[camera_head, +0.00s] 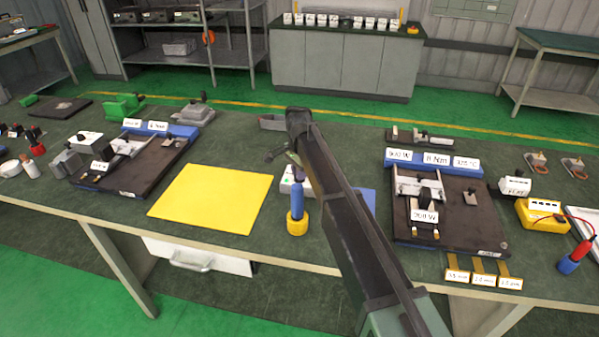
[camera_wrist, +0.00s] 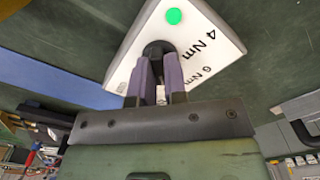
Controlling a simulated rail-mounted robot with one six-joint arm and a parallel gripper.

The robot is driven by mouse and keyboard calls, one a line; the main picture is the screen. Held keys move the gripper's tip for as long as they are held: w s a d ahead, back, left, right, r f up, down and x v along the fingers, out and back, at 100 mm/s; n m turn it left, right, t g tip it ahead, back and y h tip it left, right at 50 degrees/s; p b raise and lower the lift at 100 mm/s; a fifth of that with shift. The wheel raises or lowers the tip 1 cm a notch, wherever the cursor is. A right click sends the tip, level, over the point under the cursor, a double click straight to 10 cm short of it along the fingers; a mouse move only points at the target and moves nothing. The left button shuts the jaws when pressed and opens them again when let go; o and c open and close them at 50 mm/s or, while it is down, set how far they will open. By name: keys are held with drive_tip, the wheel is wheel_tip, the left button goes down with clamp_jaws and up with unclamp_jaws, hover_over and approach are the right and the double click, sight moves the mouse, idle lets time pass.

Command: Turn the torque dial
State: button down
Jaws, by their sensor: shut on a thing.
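The torque dial is a black knob (camera_wrist: 156,46) on a white box (camera_wrist: 205,40) marked 4 Nm and 6 Nm, with a green dot on its face. In the wrist view my gripper (camera_wrist: 158,62) has its two fingers on either side of the knob and is shut on it. The fingers and wrist hide part of the box and its other markings. In the head view the white box (camera_head: 287,186) sits on the bench, partly hidden behind my arm and a blue-handled tool (camera_head: 297,205).
A yellow mat (camera_head: 213,197) lies left of the box. A dark fixture board (camera_head: 450,230) with labelled parts stands to the right, and another board (camera_head: 140,170) to the left. The blue-handled tool stands upright in a yellow base close in front of the box.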

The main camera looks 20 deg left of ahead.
drive_tip(key=n, duration=0.4)
drive_tip(key=shift+n, duration=2.2)
drive_tip(key=c, duration=1.2)
unclamp_jaws()
drive_tip(key=shift+o, duration=0.2)
drive_tip(key=shift+r, duration=0.1)
wheel_tip(320, 180, up, 10)
drive_tip(key=p, duration=1)
drive_tip(key=shift+r+p, duration=0.25)
drive_tip(key=shift+p, duration=0.15)
